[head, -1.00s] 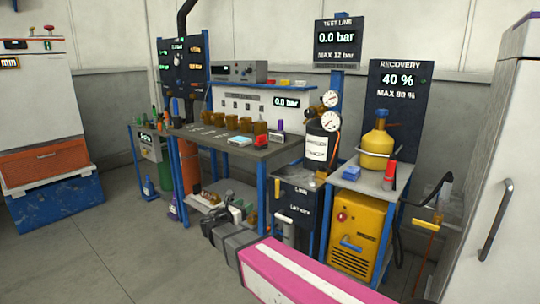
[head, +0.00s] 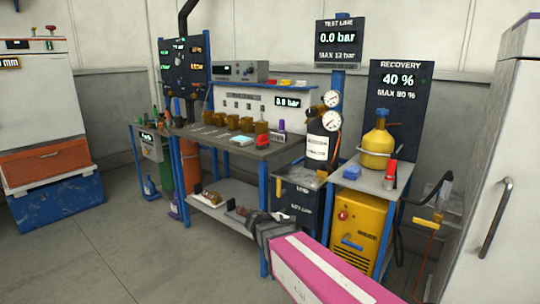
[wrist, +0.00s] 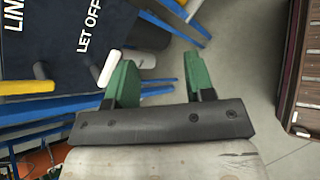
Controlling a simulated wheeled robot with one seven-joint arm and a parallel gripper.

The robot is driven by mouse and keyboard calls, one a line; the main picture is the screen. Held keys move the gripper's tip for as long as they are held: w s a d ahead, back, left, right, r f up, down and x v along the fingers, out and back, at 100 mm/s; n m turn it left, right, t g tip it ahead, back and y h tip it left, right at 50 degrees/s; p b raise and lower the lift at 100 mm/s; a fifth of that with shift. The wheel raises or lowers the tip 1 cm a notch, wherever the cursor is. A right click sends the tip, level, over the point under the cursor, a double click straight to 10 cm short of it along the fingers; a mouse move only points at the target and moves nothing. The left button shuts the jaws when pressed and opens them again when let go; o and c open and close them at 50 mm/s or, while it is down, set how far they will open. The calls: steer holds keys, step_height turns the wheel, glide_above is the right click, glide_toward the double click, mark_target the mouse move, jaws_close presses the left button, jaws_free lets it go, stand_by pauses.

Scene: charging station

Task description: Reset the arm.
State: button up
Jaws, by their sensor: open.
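My arm comes in from the bottom of the head view as a pink and white link (head: 322,275). Its dark wrist ends beside the lower shelf of the workbench, and there the gripper is small and hard to make out. In the wrist view my gripper (wrist: 158,78) shows two green fingers standing apart with nothing between them. Grey floor and part of a blue frame show beyond the fingertips.
A dark lettered cabinet (wrist: 50,45) with a white handle (wrist: 109,68) is close left of the fingers. The workbench (head: 265,150) and yellow machine (head: 357,232) stand near the arm. A white cabinet (head: 500,180) is at right. Open floor (head: 120,250) lies at left.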

steer(key=s+d+f+m+g+y, duration=0.6)
steer(key=s+d+m+y, duration=0.3)
steer(key=m, duration=0.8)
steer(key=s+d+f, duration=0.1)
steer(key=s+d, duration=0.2)
steer(key=shift+f+m+y, duration=0.25)
steer(key=shift+m+y, duration=0.05)
